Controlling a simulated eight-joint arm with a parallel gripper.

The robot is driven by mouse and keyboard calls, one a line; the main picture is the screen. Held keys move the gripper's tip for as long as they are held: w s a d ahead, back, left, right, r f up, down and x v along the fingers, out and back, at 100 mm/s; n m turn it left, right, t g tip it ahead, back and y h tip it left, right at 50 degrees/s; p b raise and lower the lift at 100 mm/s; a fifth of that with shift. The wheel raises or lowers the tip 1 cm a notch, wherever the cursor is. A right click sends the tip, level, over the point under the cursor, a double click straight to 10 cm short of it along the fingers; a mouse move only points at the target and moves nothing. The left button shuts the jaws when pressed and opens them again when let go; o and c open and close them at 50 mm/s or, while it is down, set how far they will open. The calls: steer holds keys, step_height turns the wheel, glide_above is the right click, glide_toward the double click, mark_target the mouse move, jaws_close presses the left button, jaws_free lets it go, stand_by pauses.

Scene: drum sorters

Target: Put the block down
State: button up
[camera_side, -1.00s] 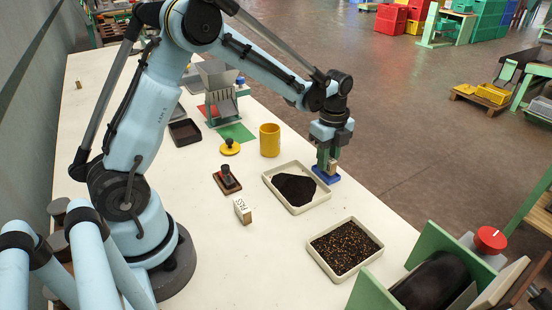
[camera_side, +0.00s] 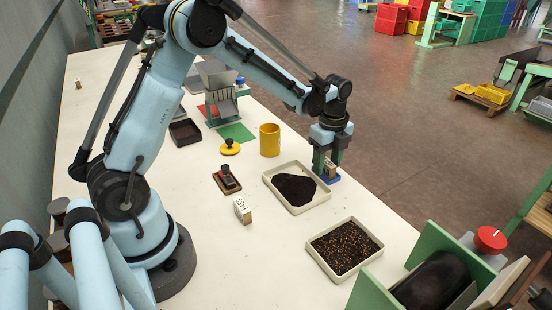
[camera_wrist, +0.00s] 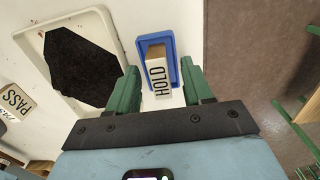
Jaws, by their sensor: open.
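The block (camera_wrist: 160,81), wooden with a white face marked HOLD, stands in the small blue tray (camera_wrist: 170,43) at the top middle of the wrist view. In the side view the blue tray (camera_side: 334,179) lies near the table's right edge, partly hidden by my fingers. My gripper (camera_wrist: 159,68) is open, with one green finger on each side of the block and visible gaps between. In the side view my gripper (camera_side: 326,168) is low over the tray, with the block between its fingers.
A white tray with black material (camera_side: 295,188) lies just left of the blue tray. A tray of speckled grains (camera_side: 344,247) is nearer the camera. A PASS block (camera_side: 242,210), a stamp (camera_side: 227,181) and a yellow cup (camera_side: 269,140) stand on the table.

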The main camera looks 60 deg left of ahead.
mark_target(328, 162)
step_height(328, 162, up, 12)
steer(key=r, duration=0.1)
steer(key=s+d+n+t, duration=0.4)
steer(key=s+n+t, duration=0.3)
steer(key=s+n, duration=0.8)
steer(key=shift+s+f+n, duration=0.3)
steer(key=shift+f+n, duration=0.05)
steer(key=shift+n, duration=1.15)
